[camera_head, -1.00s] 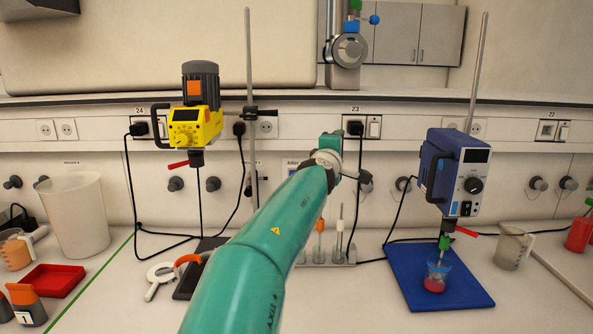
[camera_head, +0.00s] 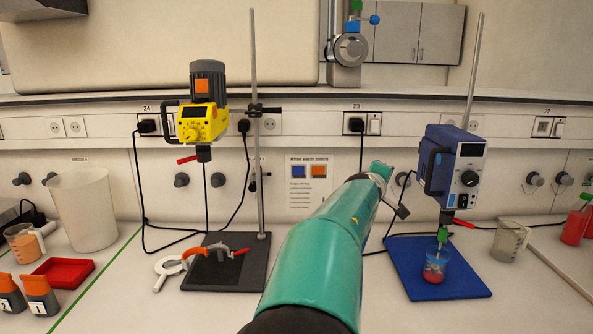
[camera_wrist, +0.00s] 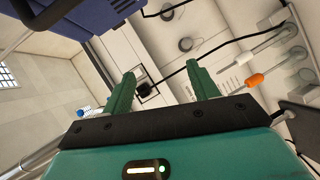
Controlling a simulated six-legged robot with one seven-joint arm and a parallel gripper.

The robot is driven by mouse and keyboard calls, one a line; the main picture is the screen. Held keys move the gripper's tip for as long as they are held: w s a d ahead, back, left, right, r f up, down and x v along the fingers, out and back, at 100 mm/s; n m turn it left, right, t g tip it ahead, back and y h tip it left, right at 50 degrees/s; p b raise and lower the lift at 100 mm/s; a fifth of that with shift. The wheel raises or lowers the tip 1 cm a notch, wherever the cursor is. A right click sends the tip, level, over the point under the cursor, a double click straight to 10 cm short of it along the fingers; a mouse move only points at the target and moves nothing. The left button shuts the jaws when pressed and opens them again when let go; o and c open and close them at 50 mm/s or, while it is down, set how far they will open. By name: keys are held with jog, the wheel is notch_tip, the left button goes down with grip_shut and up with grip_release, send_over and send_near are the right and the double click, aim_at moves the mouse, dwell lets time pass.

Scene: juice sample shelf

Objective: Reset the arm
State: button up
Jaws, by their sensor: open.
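My gripper (camera_wrist: 163,90) shows in the wrist view with its two green fingers spread apart and nothing between them. Beyond the fingers are the wall panel and a socket with a dark plug. In the head view my teal arm reaches up and forward over the bench, between the yellow stirrer and the blue stirrer; the fingers cannot be made out there.
The blue stirrer (camera_head: 454,168) stands close right of my arm, over a blue base (camera_head: 460,284) with a beaker of red liquid (camera_head: 435,267). The yellow stirrer (camera_head: 202,112) and black base plate (camera_head: 235,272) are left. A red tray (camera_head: 63,272) lies far left.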

jog(key=s+d+f+m+g+y, duration=0.3)
jog(key=s+d+f+m+g, duration=0.3)
jog(key=s+f, duration=0.6)
jog(key=s+a+m+y, duration=0.1)
jog(key=s+a, duration=0.3)
jog(key=s, duration=0.6)
jog(key=s+a+f+m+g+y, duration=0.1)
jog(key=s+a, duration=0.3)
jog(key=s, duration=0.6)
jog(key=s+a+f+m+g+y, duration=0.1)
jog(key=s+a, duration=0.3)
jog(key=s, duration=0.6)
jog(key=shift+s+f+m+y, duration=0.15)
jog(key=shift+s+m+y, duration=0.15)
jog(key=shift+y, duration=0.2)
